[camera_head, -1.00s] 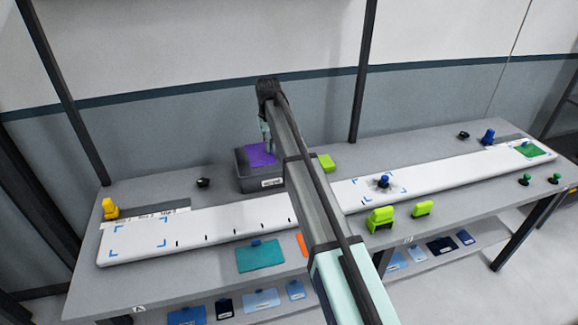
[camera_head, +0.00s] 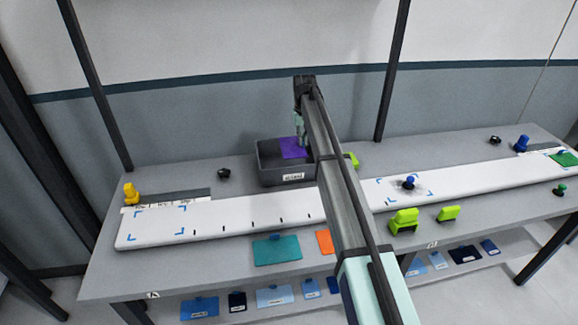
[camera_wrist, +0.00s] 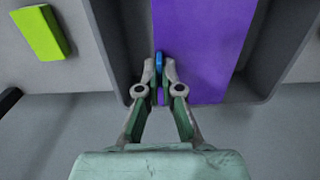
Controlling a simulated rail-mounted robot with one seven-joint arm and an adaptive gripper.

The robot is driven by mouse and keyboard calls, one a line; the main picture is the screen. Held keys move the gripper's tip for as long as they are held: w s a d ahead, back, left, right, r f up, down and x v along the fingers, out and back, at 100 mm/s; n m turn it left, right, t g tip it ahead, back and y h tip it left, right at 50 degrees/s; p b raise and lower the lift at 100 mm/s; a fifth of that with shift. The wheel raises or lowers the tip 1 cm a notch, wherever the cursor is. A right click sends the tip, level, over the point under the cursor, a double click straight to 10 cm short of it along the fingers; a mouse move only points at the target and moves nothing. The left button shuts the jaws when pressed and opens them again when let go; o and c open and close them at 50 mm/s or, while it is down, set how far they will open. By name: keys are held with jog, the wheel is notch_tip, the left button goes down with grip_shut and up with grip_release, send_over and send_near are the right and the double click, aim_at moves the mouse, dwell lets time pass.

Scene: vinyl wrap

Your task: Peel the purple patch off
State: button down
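The purple patch (camera_head: 294,148) shows over the dark grey bin (camera_head: 270,178) at the back of the bench. In the wrist view the purple patch (camera_wrist: 205,50) is a flat sheet beside my fingertips, with a small blue tab (camera_wrist: 159,62) at its left edge. My gripper (camera_wrist: 160,85) is shut on this edge at the tab. In the head view my gripper (camera_head: 301,138) is at the patch's upper right, partly hidden by my arm. I cannot tell whether the patch touches the bin's floor.
A long white panel (camera_head: 200,220) with blue corner marks runs along the bench. A green block (camera_head: 352,160) stands right of the bin. Teal (camera_head: 277,250) and orange (camera_head: 324,242) sheets lie at the front. Green tools (camera_head: 404,221) and a blue-knobbed piece (camera_head: 408,182) stand to the right.

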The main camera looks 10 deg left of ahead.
jog(key=shift+f, duration=0.4)
jog(key=c, duration=1.2)
grip_release()
jog(key=shift+c, duration=0.2)
jog(key=shift+r, duration=0.1)
notch_tip(320, 180, up, 12)
